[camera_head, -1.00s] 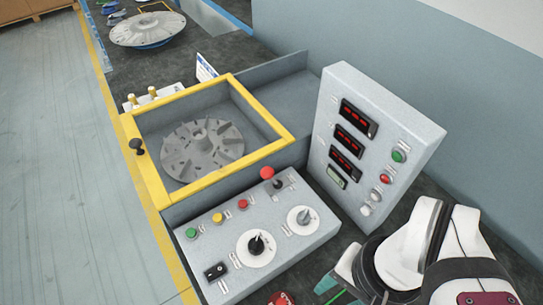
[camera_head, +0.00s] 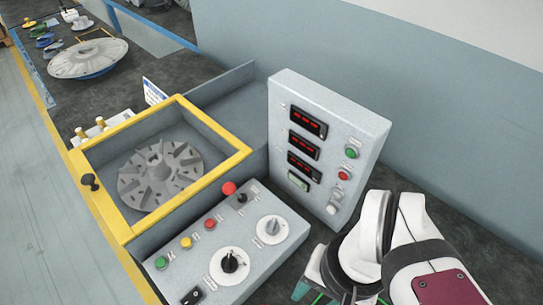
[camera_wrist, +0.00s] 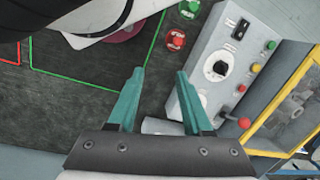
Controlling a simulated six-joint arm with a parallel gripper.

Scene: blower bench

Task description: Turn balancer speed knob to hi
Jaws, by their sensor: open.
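The balancer's sloped control box (camera_head: 205,272) stands at the lower middle of the head view. It carries two knobs on white dials: a black one (camera_head: 231,262) nearer the front and a grey one (camera_head: 272,227) behind it to the right. I cannot read which is the speed knob. In the wrist view the box (camera_wrist: 212,45) is at the right, with the black knob (camera_wrist: 220,69) clear and the other dial (camera_wrist: 202,99) partly behind a finger. My gripper (camera_wrist: 160,74) is open and empty, its teal fingers left of the box, apart from both knobs.
A red-tipped lever (camera_head: 229,188) and coloured buttons sit on the box. A yellow-framed chamber (camera_head: 180,207) holds a grey rotor. A display cabinet (camera_head: 325,140) stands behind. Red fittings (camera_wrist: 176,40) lie on the dark bench in the wrist view.

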